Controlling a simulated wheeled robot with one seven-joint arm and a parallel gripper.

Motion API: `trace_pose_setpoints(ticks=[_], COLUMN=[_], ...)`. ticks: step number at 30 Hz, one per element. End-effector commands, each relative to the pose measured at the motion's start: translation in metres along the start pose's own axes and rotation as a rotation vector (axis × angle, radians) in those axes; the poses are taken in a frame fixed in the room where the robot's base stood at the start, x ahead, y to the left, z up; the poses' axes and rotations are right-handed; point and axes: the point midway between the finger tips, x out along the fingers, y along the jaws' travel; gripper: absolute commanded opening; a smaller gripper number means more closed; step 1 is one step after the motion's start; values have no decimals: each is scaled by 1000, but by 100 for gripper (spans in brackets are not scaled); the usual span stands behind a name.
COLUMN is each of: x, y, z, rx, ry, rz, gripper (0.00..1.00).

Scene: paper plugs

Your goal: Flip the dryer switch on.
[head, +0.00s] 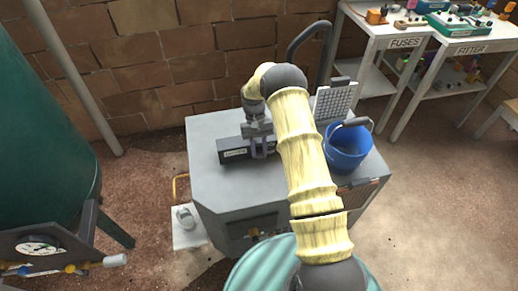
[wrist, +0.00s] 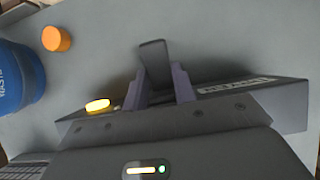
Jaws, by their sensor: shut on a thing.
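The dark switch box (head: 233,154) with a pale label sits on top of the grey cabinet (head: 212,186). In the wrist view the box (wrist: 285,104) lies behind my gripper's body, with its label to the right. A dark flat lever (wrist: 153,53) stands up from it between the two fingers. My gripper (wrist: 160,86) is shut on this lever; it also shows over the box in the head view (head: 262,147). The lever's base is hidden by the fingers. An amber lamp (wrist: 97,105) glows on the box, left of the fingers.
A blue bucket (head: 346,154) stands on the cabinet's right side, with a white grid panel (head: 334,102) behind it. An orange knob (wrist: 56,38) is on the cabinet top. A brick wall (head: 150,60) is behind. Labelled workbenches (head: 404,42) stand at the back right.

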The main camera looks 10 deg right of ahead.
Motion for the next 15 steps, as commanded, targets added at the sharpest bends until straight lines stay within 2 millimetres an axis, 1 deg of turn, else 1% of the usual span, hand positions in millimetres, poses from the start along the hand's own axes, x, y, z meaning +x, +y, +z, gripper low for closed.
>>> trace_pose_setpoints(ticks=[1,2,3,5,15], x=[-1,-1,-1,-1,-2], y=[0,0,0,0,0], z=[-1,-1,-1,-1,0], rx=[-1,-1,-1,-1,-1], ry=[4,5,5,4,3], rz=[0,0,1,1,1], gripper=[0,29,37,48,49])
